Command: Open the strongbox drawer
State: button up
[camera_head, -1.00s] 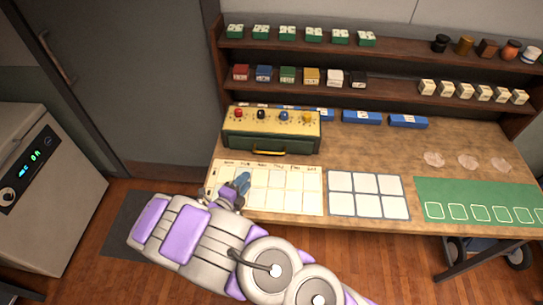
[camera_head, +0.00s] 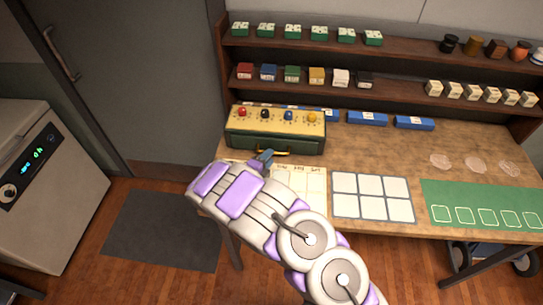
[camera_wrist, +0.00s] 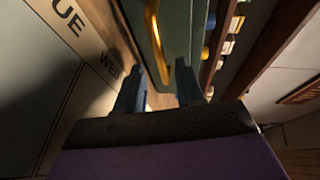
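The strongbox (camera_head: 240,138) is a green box with a cream top carrying red, black, blue and yellow knobs. It stands at the left of the table against the shelf. Its front has a yellow bar handle (camera_head: 285,153), which also shows in the wrist view (camera_wrist: 157,45). My gripper (camera_head: 265,158) is just in front of the strongbox, near the handle's left part. In the wrist view, the two dark blue fingers (camera_wrist: 160,90) are apart, with the handle's near end between and beyond them. I cannot see contact with the handle. The drawer front looks flush.
A calendar sheet (camera_head: 312,185) lies under and beside my arm. A white-celled tray (camera_head: 372,196) and a green mat (camera_head: 482,206) lie to the right. Shelves (camera_head: 390,93) with small boxes and jars stand behind. The tabletop between is mostly clear.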

jog(key=shift+x, duration=1.6)
jog(key=shift+c, duration=0.4)
jog(key=shift+s, duration=0.1)
grip_shut()
